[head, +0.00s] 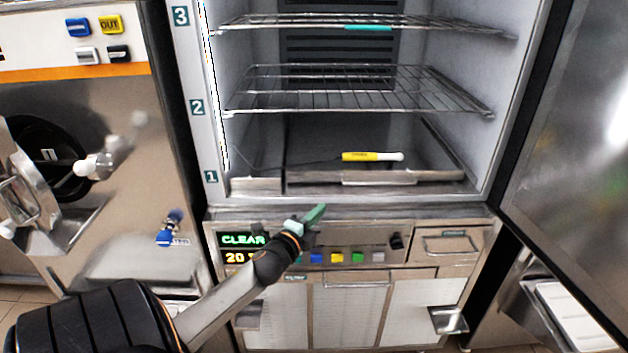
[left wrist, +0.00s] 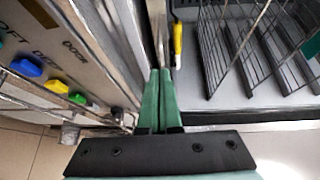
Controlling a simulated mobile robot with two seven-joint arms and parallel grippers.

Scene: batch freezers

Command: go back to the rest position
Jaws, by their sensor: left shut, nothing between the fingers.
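My left gripper (head: 315,214) is shut and empty, with its green fingertips just in front of the freezer's lower front edge, above the control panel (head: 345,240). In the left wrist view its two green fingers (left wrist: 160,100) lie together with nothing between them. My right gripper is in neither view.
The freezer stands open, its door (head: 580,130) swung to the right. Inside are wire shelves (head: 350,92) and a yellow probe with a white end (head: 370,157) on the bottom level. A teal item (head: 369,28) lies on the top shelf. A steel machine (head: 110,150) stands left.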

